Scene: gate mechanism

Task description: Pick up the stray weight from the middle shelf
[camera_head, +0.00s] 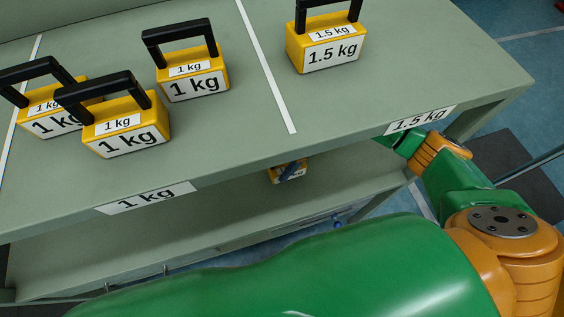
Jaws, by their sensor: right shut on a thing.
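A small yellow weight with a white label (274,175) shows under the front edge of the table top, above the lower shelf (230,215). Its label is too small to read, and its upper part is hidden by the table top. My right arm reaches in under the table top from the right. The dark bluish fingers of my right gripper (292,170) are shut on the weight. Most of this gripper is hidden under the top. I cannot tell whether the weight touches the shelf. My left gripper is not in view.
The table top (330,110) carries several 1 kg weights (193,84) at the left and a 1.5 kg weight (327,52) right of a white dividing line. The table's front edge lies over my right gripper. My green arm fills the foreground.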

